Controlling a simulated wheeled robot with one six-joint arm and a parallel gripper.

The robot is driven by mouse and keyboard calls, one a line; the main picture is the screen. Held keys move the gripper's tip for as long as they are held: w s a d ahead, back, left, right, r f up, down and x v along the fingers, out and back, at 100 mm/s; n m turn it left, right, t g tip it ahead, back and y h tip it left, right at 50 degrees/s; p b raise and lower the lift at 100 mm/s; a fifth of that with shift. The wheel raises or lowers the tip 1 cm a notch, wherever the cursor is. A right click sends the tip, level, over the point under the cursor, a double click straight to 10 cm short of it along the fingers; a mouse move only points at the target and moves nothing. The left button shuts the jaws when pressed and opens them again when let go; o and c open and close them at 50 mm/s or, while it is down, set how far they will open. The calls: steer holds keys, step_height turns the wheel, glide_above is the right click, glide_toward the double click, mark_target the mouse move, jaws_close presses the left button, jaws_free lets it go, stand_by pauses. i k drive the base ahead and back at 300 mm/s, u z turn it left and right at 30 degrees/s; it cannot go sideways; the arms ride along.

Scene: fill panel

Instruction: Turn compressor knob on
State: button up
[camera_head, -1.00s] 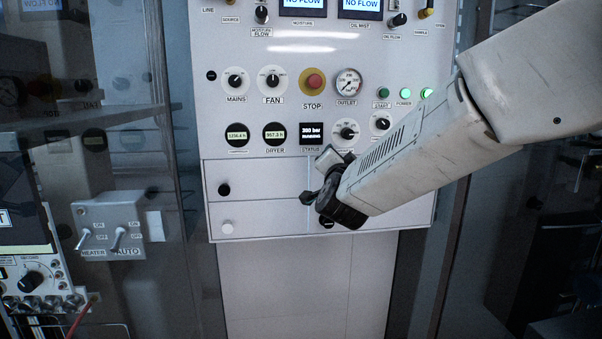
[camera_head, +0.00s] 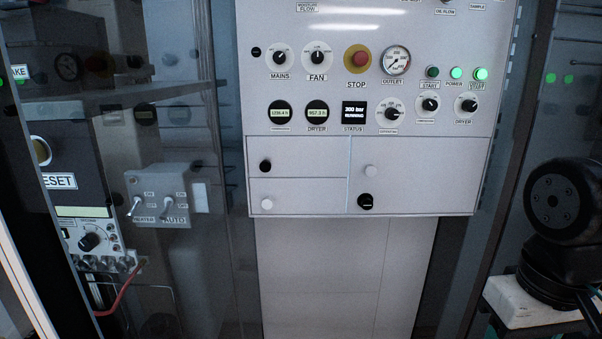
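The fill panel (camera_head: 420,160) stands in the middle of the view. A small black knob on a white dial (camera_head: 430,104), with a label below too small to read surely but seeming to say compressor, sits in the lower row. To its right is a similar dryer knob (camera_head: 467,106). To its left is a larger dial knob (camera_head: 390,113) with an unclear label. The exact pointer angle of the compressor knob is too small to tell. My gripper is not in view, and nothing covers these knobs.
Above are the mains knob (camera_head: 279,58), fan knob (camera_head: 317,57), red stop button (camera_head: 357,61) and outlet gauge (camera_head: 396,61). The status screen (camera_head: 354,115) reads 300 bar, running. Two right-hand lamps glow green. A switch box (camera_head: 165,195) and glass stand left.

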mark_target(430, 104)
steer(key=z, duration=2.25)
steer(key=k, duration=0.85)
steer(key=u, duration=1.6)
steer(key=i, duration=0.5)
steer(key=u, duration=0.05)
